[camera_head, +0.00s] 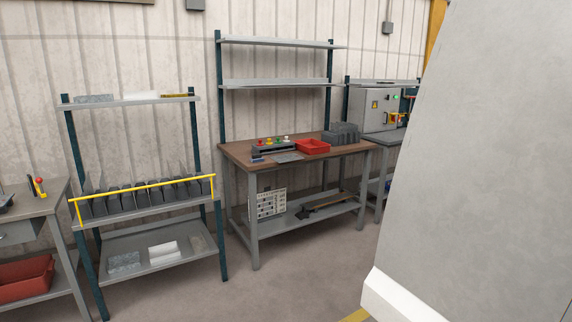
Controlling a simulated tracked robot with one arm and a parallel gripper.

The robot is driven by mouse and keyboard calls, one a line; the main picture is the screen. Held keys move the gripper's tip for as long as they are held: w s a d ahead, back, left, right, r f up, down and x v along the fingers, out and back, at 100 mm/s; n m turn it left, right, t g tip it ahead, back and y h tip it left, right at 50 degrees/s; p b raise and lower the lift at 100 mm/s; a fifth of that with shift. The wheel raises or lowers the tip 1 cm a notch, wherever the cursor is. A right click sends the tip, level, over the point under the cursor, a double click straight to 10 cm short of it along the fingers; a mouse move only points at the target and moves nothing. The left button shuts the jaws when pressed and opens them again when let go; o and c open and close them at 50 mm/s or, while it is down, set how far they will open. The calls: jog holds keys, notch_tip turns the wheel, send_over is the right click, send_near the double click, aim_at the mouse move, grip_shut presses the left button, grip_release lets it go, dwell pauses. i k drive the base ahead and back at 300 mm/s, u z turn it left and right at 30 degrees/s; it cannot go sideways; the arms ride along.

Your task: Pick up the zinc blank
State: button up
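A mottled grey sheet (94,99), which looks like zinc, lies at the left end of the top shelf of the rack on the left. A similar mottled grey piece (125,262) lies on that rack's low shelf. I cannot tell which of them, if either, is the zinc blank. A flat grey plate (288,158) lies on the brown workbench (236,153). My gripper is not in view.
The rack has a slotted row behind a yellow rail (145,185) and white pieces (164,249) below. A red tray (312,147) sits on the workbench. A grey control cabinet (375,107) stands behind. A large pale surface (490,170) blocks the right. Open floor lies in front.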

aim_at(291, 156)
jog(key=u, duration=0.45)
jog(key=i, duration=1.85)
jog(key=u, duration=0.4)
jog(key=i, duration=1.3)
jog(key=z, duration=0.35)
jog(key=i, duration=1.3)
jog(key=z, duration=1.15)
jog(key=i, duration=1.4)
jog(key=z, duration=0.65)
